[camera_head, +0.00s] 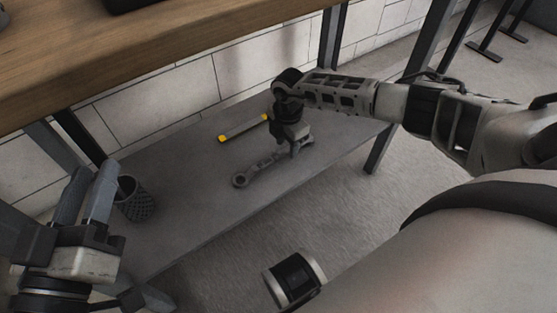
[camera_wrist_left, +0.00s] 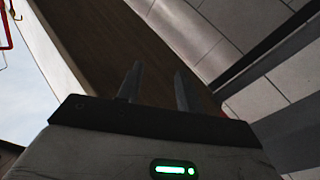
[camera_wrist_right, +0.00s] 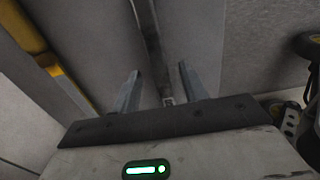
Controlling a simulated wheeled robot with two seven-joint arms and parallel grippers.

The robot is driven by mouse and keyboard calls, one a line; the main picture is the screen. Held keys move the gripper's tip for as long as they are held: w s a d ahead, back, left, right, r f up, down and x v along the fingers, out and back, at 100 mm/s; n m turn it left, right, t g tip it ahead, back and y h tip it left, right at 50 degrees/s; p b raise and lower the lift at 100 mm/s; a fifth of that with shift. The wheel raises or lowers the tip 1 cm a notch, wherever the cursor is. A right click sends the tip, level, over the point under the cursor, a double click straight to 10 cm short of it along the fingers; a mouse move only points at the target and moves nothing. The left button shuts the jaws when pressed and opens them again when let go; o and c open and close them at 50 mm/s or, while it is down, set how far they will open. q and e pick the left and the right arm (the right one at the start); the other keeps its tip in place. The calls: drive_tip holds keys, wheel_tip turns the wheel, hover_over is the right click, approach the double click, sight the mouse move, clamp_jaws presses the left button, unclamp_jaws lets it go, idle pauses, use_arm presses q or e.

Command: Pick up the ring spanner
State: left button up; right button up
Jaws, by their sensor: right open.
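The grey ring spanner (camera_head: 258,172) lies flat on the grey lower shelf, its ring end toward the left in the head view. My right gripper (camera_head: 294,151) is over its far end, pointing down and hiding part of it. In the right wrist view the spanner's shaft (camera_wrist_right: 150,38) runs between the two parted fingers (camera_wrist_right: 158,74); I cannot tell whether they touch it. My left gripper (camera_head: 92,173) is at the lower left of the head view, away from the spanner. Its fingers stand apart and empty in the left wrist view (camera_wrist_left: 156,80).
A grey bar with yellow ends (camera_head: 243,128) lies on the shelf (camera_head: 215,210) behind the spanner. A dark mesh cup (camera_head: 134,198) stands at the shelf's left. The wooden tabletop (camera_head: 150,50) hangs above, with a metal leg (camera_head: 380,150) at the right.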

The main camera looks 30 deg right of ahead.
wheel_tip(320, 180, down, 2)
drive_tip(key=shift+f+b, duration=0.1)
drive_tip(key=shift+b, duration=0.25)
use_arm(q)
drive_tip(key=shift+w+a+r+m+t+h, duration=0.1)
drive_tip(key=shift+w+r+m+t+h, duration=0.1)
drive_tip(key=shift+r+m+t+h, duration=0.25)
drive_tip(key=shift+w+a+r+m+t+h, duration=0.15)
drive_tip(key=shift+r+m, duration=0.2)
drive_tip(key=shift+r, duration=0.25)
use_arm(e)
clamp_jaws()
use_arm(q)
drive_tip(key=shift+d, duration=0.1)
